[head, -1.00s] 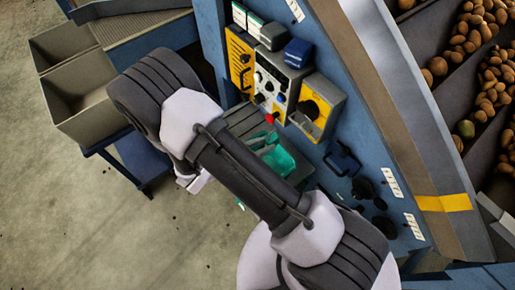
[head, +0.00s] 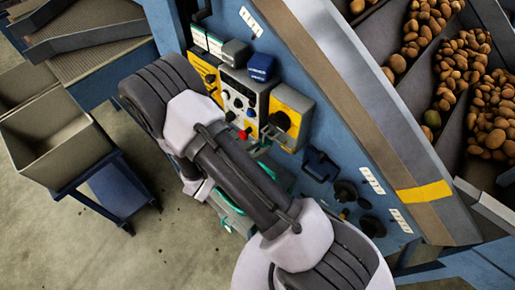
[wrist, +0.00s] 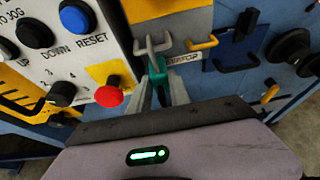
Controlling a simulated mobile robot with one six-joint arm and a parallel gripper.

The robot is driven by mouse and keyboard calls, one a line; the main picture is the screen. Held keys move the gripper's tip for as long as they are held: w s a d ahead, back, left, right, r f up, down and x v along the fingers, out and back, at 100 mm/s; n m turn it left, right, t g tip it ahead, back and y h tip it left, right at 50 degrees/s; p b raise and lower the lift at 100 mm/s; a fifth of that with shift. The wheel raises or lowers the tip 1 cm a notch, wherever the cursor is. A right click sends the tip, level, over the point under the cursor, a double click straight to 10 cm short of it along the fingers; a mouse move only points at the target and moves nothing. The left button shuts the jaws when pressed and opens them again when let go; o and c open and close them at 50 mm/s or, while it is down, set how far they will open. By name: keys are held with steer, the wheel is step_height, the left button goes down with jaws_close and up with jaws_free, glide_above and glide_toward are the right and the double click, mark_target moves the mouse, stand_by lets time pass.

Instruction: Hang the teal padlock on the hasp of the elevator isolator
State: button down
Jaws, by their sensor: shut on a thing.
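In the wrist view, my gripper (wrist: 160,92) is shut on the teal padlock (wrist: 158,78), of which a narrow teal strip shows between the fingers. A pale grey U-shaped bar (wrist: 155,47) stands just above it; I cannot tell if this is the shackle. The isolator (wrist: 170,10) is a yellow and grey box above, with a yellow hasp-like bar (wrist: 203,43) to the right of the grey bar. I cannot tell if padlock and hasp touch.
Left of the gripper is a control panel (wrist: 62,50) with a red stop button (wrist: 108,96). To the right are a dark blue bracket (wrist: 237,45) and black knobs (wrist: 290,50). Grey bins (head: 55,135) stand at the left in the head view.

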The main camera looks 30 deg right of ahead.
steer(key=c, duration=1.1)
jaws_free()
steer(key=p+v, duration=0.4)
steer(key=v, duration=1.3)
steer(key=s+r+m+y+b, duration=0.3)
steer(key=r+m+y, duration=0.2)
steer(key=m, duration=0.3)
steer(key=s+d+r+m+y+b, duration=0.1)
steer(key=s+r+m+y+b, duration=0.2)
steer(key=r+m, duration=0.4)
steer(key=s+r+m+t+y+b, duration=0.1)
steer(key=s+r+m+y+b, duration=0.2)
steer(key=m, duration=0.8)
steer(key=shift+s+d+r+y, duration=0.1)
steer(key=shift+s+r+y, duration=0.2)
steer(key=shift+r+y, duration=0.35)
steer(key=shift+s+d+r+y, duration=0.1)
steer(key=shift+s+r+y, duration=0.2)
steer(key=shift+r+y, duration=0.35)
steer(key=shift+s+d+r+y, duration=0.1)
steer(key=shift+s+r+y, duration=0.25)
steer(key=shift+r+y, duration=0.25)
